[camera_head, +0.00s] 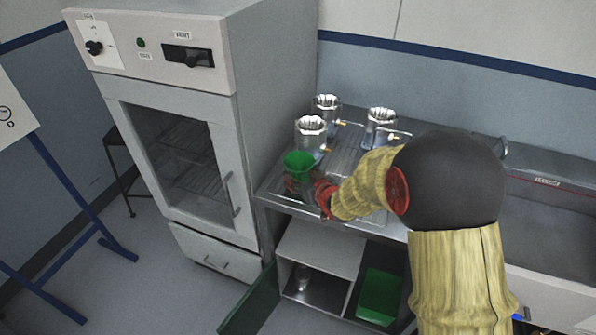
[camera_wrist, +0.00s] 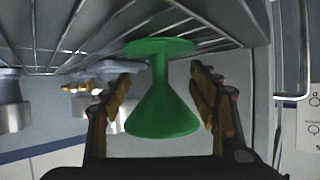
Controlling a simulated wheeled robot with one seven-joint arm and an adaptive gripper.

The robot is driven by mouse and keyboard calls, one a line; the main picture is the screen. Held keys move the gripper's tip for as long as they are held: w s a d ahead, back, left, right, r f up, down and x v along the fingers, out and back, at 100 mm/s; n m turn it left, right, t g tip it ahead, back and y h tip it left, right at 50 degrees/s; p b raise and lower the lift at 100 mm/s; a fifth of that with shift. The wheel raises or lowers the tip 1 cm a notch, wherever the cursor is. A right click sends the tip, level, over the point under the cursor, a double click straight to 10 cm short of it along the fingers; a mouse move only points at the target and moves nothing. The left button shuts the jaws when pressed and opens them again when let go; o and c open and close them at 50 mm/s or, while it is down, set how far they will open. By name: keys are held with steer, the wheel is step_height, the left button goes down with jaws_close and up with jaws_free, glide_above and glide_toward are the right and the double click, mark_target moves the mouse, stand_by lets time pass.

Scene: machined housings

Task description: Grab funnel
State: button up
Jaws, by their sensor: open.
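The green funnel (camera_head: 298,162) stands on the left end of the metal drainboard, its wide mouth up. In the wrist view, which looks upside down, the funnel (camera_wrist: 163,112) shows its cone, narrow stem and a flat green disc at the stem's end by the ribbed metal surface. My gripper (camera_head: 305,186) is at the funnel's lower part in the head view and partly hides it. In the wrist view my gripper (camera_wrist: 160,88) is open, with one finger on each side of the funnel and visible gaps to both.
Several metal vessels stand behind the funnel, including a near one (camera_head: 311,135) and a right one (camera_head: 380,125). A tall white oven cabinet (camera_head: 170,130) is close on the left. A sink (camera_head: 545,215) lies right. Below, a green door (camera_head: 250,300) hangs open beside a green bin (camera_head: 379,296).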

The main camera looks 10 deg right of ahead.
steer(key=shift+x, duration=1.15)
steer(key=c, duration=0.3)
steer(key=c, duration=1.2)
jaws_close()
